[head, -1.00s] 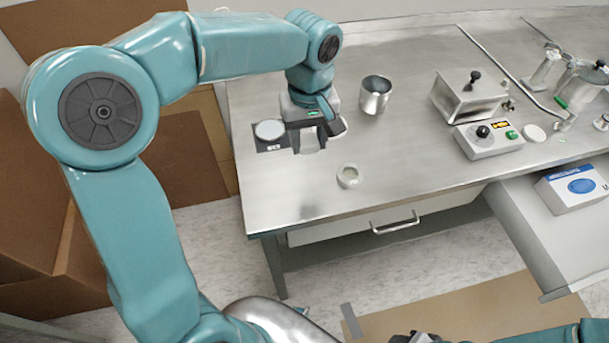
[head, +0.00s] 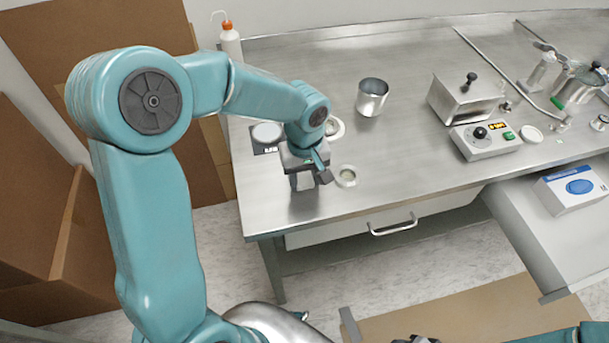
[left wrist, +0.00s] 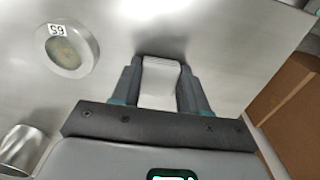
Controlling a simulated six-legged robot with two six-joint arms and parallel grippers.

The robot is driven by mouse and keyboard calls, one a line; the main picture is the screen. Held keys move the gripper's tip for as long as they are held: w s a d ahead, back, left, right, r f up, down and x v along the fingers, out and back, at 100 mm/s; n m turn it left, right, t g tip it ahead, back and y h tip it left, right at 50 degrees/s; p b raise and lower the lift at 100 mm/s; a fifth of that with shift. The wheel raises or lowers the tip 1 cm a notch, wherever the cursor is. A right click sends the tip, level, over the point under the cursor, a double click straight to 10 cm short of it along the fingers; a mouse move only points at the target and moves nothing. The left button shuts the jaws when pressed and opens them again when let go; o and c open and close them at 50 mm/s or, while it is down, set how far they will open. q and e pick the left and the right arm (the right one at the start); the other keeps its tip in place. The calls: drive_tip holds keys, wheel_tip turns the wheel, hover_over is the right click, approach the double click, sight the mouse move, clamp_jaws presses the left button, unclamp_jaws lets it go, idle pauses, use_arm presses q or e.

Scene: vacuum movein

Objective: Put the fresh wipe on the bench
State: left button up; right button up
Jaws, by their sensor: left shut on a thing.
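The fresh wipe (left wrist: 160,84) is a white folded piece in the left wrist view, pinched between the two dark fingers of my left gripper (left wrist: 158,92). In the head view, my left gripper (head: 306,182) points down over the near left part of the steel bench (head: 420,150), just left of a small round dish (head: 347,176). I cannot tell whether the wipe touches the bench. Only a dark bit at the bottom edge and some teal arm show of my right side; its jaws cannot be made out.
The dish, marked 65, shows in the left wrist view (left wrist: 72,50). A scale (head: 266,135) and a steel beaker (head: 372,97) stand behind. A lidded metal box (head: 468,98) and control unit (head: 485,138) are right. An open drawer holds a blue-white box (head: 572,190). The front middle is clear.

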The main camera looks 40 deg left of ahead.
sight(305, 179)
use_arm(q)
drive_tip(key=shift+f, duration=0.2)
drive_tip(key=o, duration=1)
drive_tip(key=shift+w, duration=0.1)
wheel_tip(305, 179, up, 12)
drive_tip(key=shift+r+p, duration=0.25)
drive_tip(key=shift+p, duration=0.25)
